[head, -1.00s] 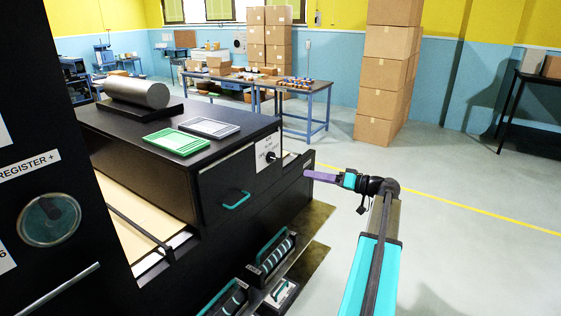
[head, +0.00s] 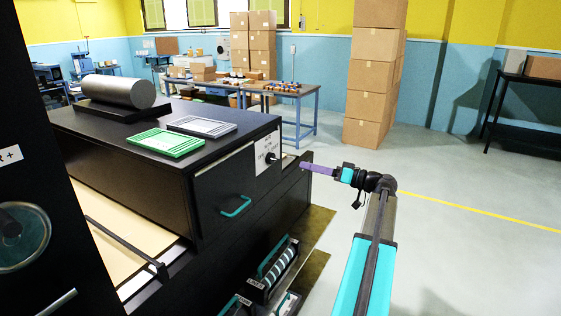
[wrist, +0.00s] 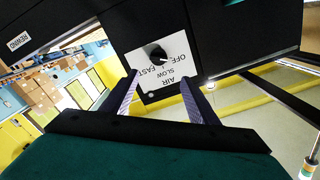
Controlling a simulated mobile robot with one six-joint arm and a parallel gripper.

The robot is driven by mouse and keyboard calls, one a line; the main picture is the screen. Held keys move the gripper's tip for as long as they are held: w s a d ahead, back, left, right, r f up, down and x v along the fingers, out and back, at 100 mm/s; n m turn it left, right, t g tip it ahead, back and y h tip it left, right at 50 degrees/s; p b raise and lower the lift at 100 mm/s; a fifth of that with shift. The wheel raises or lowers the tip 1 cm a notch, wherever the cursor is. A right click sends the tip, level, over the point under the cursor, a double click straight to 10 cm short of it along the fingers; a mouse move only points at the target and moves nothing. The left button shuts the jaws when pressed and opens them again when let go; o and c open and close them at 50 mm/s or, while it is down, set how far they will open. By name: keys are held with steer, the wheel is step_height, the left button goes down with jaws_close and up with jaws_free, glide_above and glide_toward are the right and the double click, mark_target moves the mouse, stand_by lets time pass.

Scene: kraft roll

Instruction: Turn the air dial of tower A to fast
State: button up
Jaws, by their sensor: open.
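The air dial (wrist: 158,53) is a small black knob on a white plate (wrist: 147,87) marked AIR, OFF, SLOW and FAST, upside down in the wrist view. Which mark the knob points to is too small to tell. In the head view the plate (head: 262,152) is on the end of the black cabinet, with the knob (head: 271,157) facing my gripper (head: 302,166). In the wrist view my gripper (wrist: 158,78) is open and empty, its purple fingers on either side of the plate. The knob appears ahead of the fingertips, apart from them. No tower letter is readable.
A teal handle (head: 237,207) sticks out below the plate. Open floor lies to the right of my arm.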

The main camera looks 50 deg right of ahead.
mark_target(277, 159)
steer(key=shift+d, duration=0.1)
steer(key=p+x, duration=0.5)
steer(key=x, duration=0.8)
steer(key=shift+w, duration=0.15)
steer(key=c, duration=0.9)
steer(key=shift+a, duration=0.4)
steer(key=shift+c, duration=0.7)
steer(key=shift+d+f, duration=0.1)
steer(key=shift+d, duration=0.25)
